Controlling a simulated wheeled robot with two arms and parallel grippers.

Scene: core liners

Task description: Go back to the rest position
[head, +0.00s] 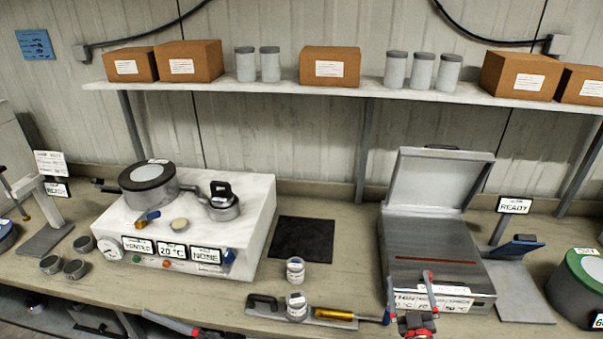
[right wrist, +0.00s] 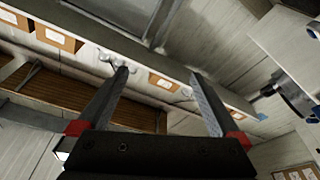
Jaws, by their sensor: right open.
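My right gripper (head: 409,296) is at the bottom of the head view, in front of the metal box with the raised lid (head: 428,181). In the right wrist view its two fingers (right wrist: 159,76) are apart with nothing between them. Part of my left arm with the left gripper (head: 178,325) shows at the bottom edge, left of centre. It is cut off by the frame, so its jaws cannot be made out.
The bench holds a white apparatus (head: 262,214), a dark mat (head: 301,241), a small jar (head: 295,270), another jar (head: 296,306) on a tray by the front edge, and a green-rimmed container (head: 574,283). A shelf (head: 284,88) with boxes and canisters runs above.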

